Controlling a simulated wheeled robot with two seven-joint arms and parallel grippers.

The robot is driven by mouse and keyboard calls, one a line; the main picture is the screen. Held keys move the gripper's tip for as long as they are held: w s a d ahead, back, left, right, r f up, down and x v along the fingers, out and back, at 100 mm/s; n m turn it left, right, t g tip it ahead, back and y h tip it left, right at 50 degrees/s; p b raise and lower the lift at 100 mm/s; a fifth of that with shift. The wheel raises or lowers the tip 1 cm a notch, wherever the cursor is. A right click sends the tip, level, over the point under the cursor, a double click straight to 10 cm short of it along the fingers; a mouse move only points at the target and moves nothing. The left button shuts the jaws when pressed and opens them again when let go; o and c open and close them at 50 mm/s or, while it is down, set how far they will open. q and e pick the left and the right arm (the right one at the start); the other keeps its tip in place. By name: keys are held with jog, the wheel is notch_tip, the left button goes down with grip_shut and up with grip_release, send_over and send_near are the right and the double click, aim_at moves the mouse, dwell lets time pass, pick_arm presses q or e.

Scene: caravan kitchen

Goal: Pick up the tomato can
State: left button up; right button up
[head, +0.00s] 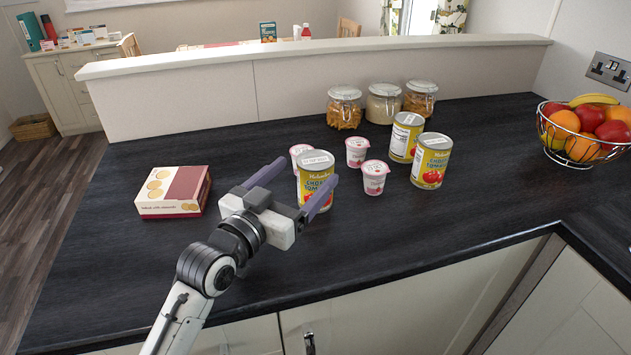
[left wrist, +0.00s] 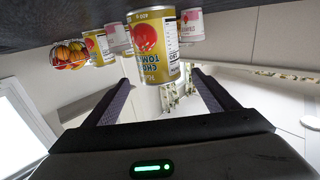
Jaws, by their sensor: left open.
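A yellow chopped-tomato can (head: 311,187) stands upright on the dark counter. My left gripper (head: 306,172) is open, its two fingers pointing at this can; the right finger hides part of its lower side. In the left wrist view, which is upside down, the can (left wrist: 150,50) shows between the fingertips (left wrist: 160,80), close ahead of them. I cannot tell whether it is inside the jaws or touches a finger. Two more similar cans stand to the right, one in front (head: 431,163) and one behind (head: 399,147). My right gripper is in neither view.
Pink-and-white yogurt cups stand behind the near can (head: 299,150) and to its right (head: 356,155) (head: 374,183). A biscuit box (head: 160,207) lies left. Glass jars (head: 383,106) stand by the low back wall. A wire fruit bowl (head: 590,157) is far right. The front counter is clear.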

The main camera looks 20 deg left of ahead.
aim_at(315, 159)
pick_arm(q)
jog(key=x, duration=0.5)
jog(key=shift+w+r, duration=0.1)
jog(key=shift+w, duration=0.3)
jog(key=c, duration=1.5)
jog(key=shift+r, duration=0.2)
